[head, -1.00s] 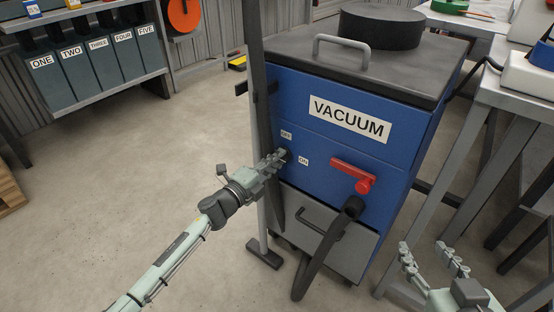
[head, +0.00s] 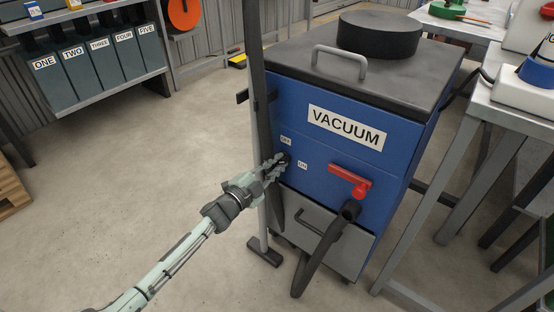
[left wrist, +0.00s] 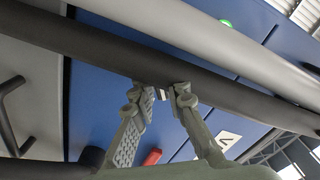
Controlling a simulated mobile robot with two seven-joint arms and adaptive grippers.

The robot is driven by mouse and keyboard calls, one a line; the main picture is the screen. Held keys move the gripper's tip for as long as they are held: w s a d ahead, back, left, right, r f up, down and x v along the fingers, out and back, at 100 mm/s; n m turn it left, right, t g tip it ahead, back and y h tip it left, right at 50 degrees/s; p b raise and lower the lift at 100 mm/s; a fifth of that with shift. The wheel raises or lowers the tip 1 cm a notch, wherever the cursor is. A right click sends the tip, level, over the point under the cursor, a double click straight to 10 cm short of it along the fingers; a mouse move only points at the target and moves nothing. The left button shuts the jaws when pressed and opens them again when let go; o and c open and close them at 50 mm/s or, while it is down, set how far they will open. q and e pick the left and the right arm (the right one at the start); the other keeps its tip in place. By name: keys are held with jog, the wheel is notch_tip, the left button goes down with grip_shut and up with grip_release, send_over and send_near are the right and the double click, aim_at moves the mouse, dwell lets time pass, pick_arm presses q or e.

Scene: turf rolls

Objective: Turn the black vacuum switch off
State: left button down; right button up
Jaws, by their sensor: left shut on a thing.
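The blue vacuum cabinet (head: 350,150) has a small black switch (head: 286,157) on its front, between the OFF label (head: 286,140) and the ON label (head: 302,166). My left gripper (head: 279,163) is at the switch, its fingers closed about it. They cover most of it, so the direction it points cannot be read. In the left wrist view, the fingers (left wrist: 160,93) meet near a dark bar, with the blue panel behind. My right gripper is not in the head view.
A dark upright post (head: 256,110) stands just left of the switch, close to my left gripper. A red handle (head: 350,180) and a black hose (head: 325,240) are on the cabinet front. A grey table (head: 490,100) stands right.

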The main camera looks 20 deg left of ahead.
pick_arm(q)
jog(key=n+p, duration=0.2)
jog(key=n, duration=0.3)
jog(key=shift+r, duration=0.1)
jog(key=n+p, duration=0.1)
jog(key=n, duration=0.2)
jog(key=shift+n+p, duration=0.35)
jog(key=shift+n, duration=1.05)
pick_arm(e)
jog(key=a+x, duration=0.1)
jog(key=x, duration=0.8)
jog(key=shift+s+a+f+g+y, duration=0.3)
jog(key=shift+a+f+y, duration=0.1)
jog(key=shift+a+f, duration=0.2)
pick_arm(q)
jog(key=c, duration=1.5)
grip_release()
jog(key=shift+c, duration=0.2)
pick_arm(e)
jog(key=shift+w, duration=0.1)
pick_arm(q)
jog(key=v, duration=1.2)
